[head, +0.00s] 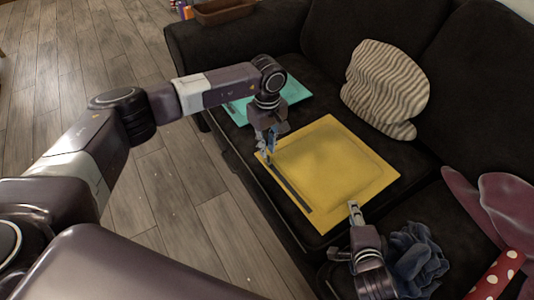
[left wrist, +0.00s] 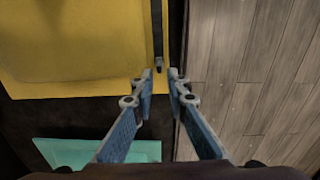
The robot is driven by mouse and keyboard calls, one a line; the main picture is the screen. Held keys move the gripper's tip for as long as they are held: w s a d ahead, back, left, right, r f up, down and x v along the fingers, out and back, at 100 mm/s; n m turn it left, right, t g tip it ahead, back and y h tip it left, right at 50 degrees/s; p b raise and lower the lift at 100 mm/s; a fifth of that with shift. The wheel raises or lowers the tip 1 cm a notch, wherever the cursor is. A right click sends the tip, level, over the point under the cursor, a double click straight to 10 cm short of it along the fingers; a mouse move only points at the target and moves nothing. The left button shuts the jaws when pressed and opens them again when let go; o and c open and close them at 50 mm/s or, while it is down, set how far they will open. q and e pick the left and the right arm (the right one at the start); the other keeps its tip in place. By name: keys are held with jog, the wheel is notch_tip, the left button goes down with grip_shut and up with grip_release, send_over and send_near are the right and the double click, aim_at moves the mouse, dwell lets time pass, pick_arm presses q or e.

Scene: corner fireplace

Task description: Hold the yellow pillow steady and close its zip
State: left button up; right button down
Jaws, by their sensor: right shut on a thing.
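The yellow pillow (head: 335,160) lies flat on the dark sofa seat. A dark zip strip (head: 292,188) runs along its left edge; in the left wrist view the strip (left wrist: 157,30) ends in a small dark pull (left wrist: 158,63) near the pillow's corner. My left gripper (head: 268,152) is over the pillow's upper-left corner. In the left wrist view its fingers (left wrist: 161,75) are apart, with the pull just beyond and between the tips. My right gripper (head: 353,208) is shut on the pillow's lower-right edge.
A teal flat item (head: 295,92) lies on the seat behind my left gripper. A striped cushion (head: 385,88) leans on the backrest. Dark blue crumpled cloth (head: 418,258) lies beside my right gripper, with a purple plush shape (head: 505,205) at right. Wooden floor (head: 150,195) is clear.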

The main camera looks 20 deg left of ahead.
jog(key=shift+f, duration=0.1)
pick_arm(q)
notch_tip(320, 180, up, 8)
dwell(0.4)
jog(key=shift+f, duration=0.1)
pick_arm(e)
jog(key=c, duration=1.8)
grip_release()
jog(key=shift+o, duration=0.3)
jog(key=o, duration=0.6)
jog(key=shift+c, duration=0.2)
